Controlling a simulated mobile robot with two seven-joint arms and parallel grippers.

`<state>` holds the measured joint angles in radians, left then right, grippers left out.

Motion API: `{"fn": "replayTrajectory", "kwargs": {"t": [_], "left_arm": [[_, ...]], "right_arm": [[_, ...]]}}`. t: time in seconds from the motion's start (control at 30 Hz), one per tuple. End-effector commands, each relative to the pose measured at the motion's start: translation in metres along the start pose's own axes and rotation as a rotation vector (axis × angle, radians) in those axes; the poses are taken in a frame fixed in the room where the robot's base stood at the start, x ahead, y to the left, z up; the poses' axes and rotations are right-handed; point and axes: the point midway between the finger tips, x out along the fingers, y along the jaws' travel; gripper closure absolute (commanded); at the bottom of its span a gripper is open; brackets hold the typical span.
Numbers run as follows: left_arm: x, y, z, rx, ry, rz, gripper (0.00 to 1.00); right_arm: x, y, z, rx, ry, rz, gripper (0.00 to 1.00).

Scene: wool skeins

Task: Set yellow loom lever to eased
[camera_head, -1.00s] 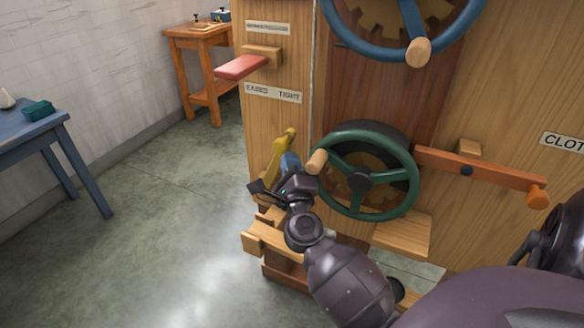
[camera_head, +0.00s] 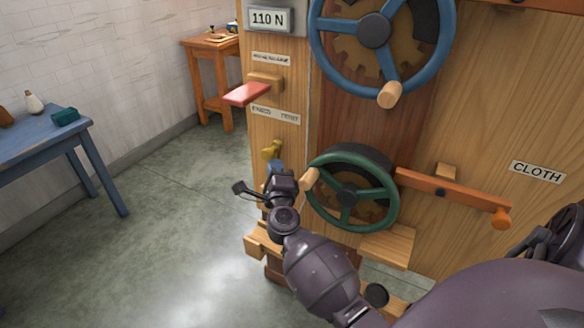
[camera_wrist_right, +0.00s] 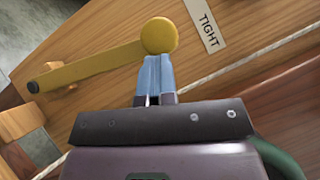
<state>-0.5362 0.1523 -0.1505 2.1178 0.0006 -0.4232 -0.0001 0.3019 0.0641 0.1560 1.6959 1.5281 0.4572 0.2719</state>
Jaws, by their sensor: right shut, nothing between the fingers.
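The yellow lever (camera_head: 271,149) is on the loom's wooden front, below the EASED/TIGHT label (camera_head: 275,115). The right wrist view shows its round knob (camera_wrist_right: 159,36) and its arm running to a dark-ended pivot; relative to the label's text it stands roughly upright. The word TIGHT (camera_wrist_right: 208,30) is near the knob. My right gripper (camera_head: 274,168) is shut and empty, its blue fingertips (camera_wrist_right: 153,72) together against or just beside the knob; exact contact is unclear. In the head view it hides the lever's lower part. My left gripper is not in view.
Right of the lever are a green handwheel (camera_head: 385,191) with a wooden knob and an orange lever (camera_head: 455,191). Above are a red-handled lever (camera_head: 246,94), a blue handwheel (camera_head: 318,52) and a display reading 110 N (camera_head: 268,19). Open floor lies left, before a blue table (camera_head: 45,150).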

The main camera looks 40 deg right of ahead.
Motion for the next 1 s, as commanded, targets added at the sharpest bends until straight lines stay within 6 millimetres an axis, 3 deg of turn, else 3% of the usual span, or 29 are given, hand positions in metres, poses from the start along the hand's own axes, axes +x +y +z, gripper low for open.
{"fn": "replayTrajectory", "kwargs": {"t": [0.03,0.37,0.73,1.0], "left_arm": [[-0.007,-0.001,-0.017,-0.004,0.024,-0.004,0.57],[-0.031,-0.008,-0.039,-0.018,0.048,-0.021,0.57],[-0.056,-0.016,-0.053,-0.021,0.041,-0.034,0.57],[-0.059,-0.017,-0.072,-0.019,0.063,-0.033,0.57]], "right_arm": [[0.009,-0.017,0.010,-0.006,-0.003,-0.002,1.00],[0.030,-0.011,0.037,-0.132,-0.002,0.102,1.00],[0.056,0.005,0.070,-0.294,-0.002,0.237,1.00],[0.073,0.027,0.092,-0.416,-0.001,0.340,1.00]]}}
